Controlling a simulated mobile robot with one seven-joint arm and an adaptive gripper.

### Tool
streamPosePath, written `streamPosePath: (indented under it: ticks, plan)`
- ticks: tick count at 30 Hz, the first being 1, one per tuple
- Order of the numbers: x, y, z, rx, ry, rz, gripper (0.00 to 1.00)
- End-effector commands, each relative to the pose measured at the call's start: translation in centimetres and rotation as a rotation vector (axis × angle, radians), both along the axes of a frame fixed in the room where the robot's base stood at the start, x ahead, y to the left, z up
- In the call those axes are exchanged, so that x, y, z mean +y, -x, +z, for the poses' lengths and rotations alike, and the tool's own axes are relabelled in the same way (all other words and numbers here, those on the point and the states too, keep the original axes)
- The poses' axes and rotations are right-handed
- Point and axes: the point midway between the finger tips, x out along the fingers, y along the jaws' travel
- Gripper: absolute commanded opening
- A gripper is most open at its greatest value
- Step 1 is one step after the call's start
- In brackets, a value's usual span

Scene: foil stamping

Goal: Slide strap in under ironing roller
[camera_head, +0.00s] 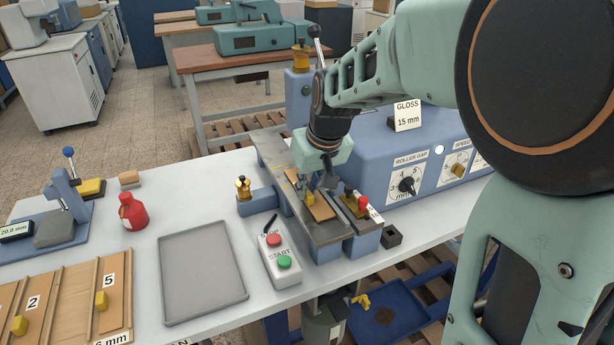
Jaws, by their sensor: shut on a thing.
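The tan strap (321,209) lies lengthwise on the grey metal bed (329,231) of the blue machine (372,157). A small yellow block (309,197) stands on the strap, like the blocks on the straps at left. My gripper (313,191) points down over the strap and is shut at this yellow block. The strap's far end is partly hidden by my gripper. The ironing roller cannot be made out; my wrist and arm cover that part of the machine.
A red-topped part (356,203) stands close right of the bed, and a brass-knobbed post (243,188) at its left. A START button box (280,262), an empty grey tray (201,272) and a red bottle (132,212) stand on the white table. A numbered strap rack (62,318) is front left.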

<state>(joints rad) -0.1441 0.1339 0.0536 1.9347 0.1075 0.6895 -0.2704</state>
Motion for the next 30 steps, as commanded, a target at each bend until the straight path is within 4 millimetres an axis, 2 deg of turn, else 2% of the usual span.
streamPosePath:
  ticks: [26, 27, 30]
  plan:
    - [-0.01, 0.0, -0.28, 0.0, 0.0, 0.0, 0.0]
    - [-0.01, -0.01, -0.28, 0.0, 0.0, 0.0, 0.14]
    - [-0.01, -0.01, -0.29, 0.0, 0.0, 0.0, 0.25]
